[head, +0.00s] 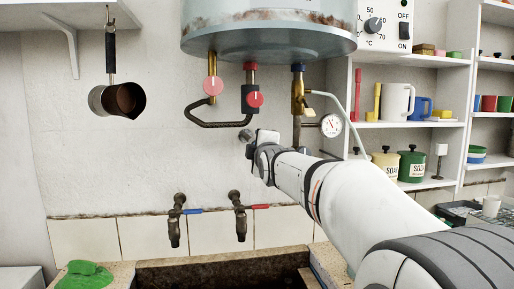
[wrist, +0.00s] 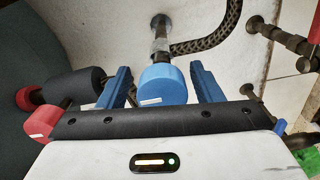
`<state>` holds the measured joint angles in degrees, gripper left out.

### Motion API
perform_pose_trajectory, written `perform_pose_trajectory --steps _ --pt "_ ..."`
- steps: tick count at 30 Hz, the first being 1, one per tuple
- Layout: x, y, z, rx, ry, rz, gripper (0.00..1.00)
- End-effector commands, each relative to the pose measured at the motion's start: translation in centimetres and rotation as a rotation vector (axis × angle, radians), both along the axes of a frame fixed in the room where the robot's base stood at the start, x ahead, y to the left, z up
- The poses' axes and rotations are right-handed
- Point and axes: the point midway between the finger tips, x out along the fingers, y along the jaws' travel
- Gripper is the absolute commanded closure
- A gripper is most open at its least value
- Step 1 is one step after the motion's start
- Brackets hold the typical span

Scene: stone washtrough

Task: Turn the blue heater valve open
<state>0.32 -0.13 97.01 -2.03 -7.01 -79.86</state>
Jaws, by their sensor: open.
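The blue heater valve (wrist: 162,84) shows in the wrist view as a round blue knob with a white tag, on a metal stem from the wall. My gripper (wrist: 160,68) is open, with one blue finger on each side of the knob. A gap shows between the knob and the left finger; the right finger is very close to it, and I cannot tell if it touches. In the head view my gripper (head: 262,139) is at the wall below the heater tank (head: 270,36), and the blue knob is hidden behind it.
A braided hose (wrist: 208,36) runs close to the blue knob. A pressure gauge (head: 331,125) is to the right. Two taps (head: 175,220) (head: 239,216) stand over the trough (head: 215,270). A pan (head: 117,100) hangs at left.

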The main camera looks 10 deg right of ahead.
Motion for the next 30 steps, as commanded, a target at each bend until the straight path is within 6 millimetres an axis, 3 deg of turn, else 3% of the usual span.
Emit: perform_pose_trajectory --steps 7,19,30 --pt "-1.1 0.0 0.0 0.000 0.000 0.000 0.41" --pt "-6.9 0.0 0.1 0.000 -0.002 0.000 0.41" --pt "-7.8 0.0 0.1 0.000 0.000 0.000 0.41"
